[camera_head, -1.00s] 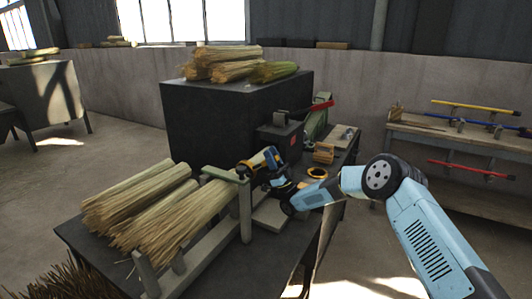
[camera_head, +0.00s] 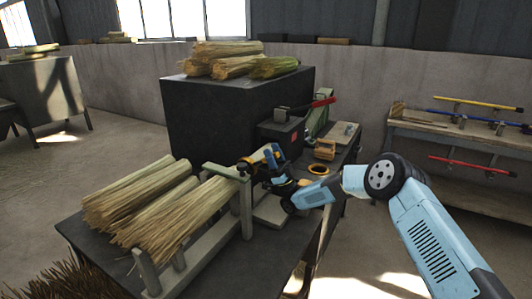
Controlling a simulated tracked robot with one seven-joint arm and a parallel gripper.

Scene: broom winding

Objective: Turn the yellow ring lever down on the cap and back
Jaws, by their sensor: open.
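My gripper (camera_head: 264,162) is at the end of the straw bundle (camera_head: 195,218) lying in the grey wooden cradle (camera_head: 246,205). It is open. Small yellow-orange parts (camera_head: 246,163) show right at my gripper, next to the cradle's upright post. They are too small and too covered by my gripper to tell the ring lever from the cap. I cannot tell whether my fingers touch the lever or stand around it. My blue and black wrist reaches in from the right.
An orange ring (camera_head: 318,169) lies flat on the dark bench (camera_head: 95,238). A dark machine with a red handle (camera_head: 322,102) stands behind my gripper. A large black block (camera_head: 225,120) carries more straw bundles. A rack of coloured poles (camera_head: 470,165) stands at the right, apart from the bench.

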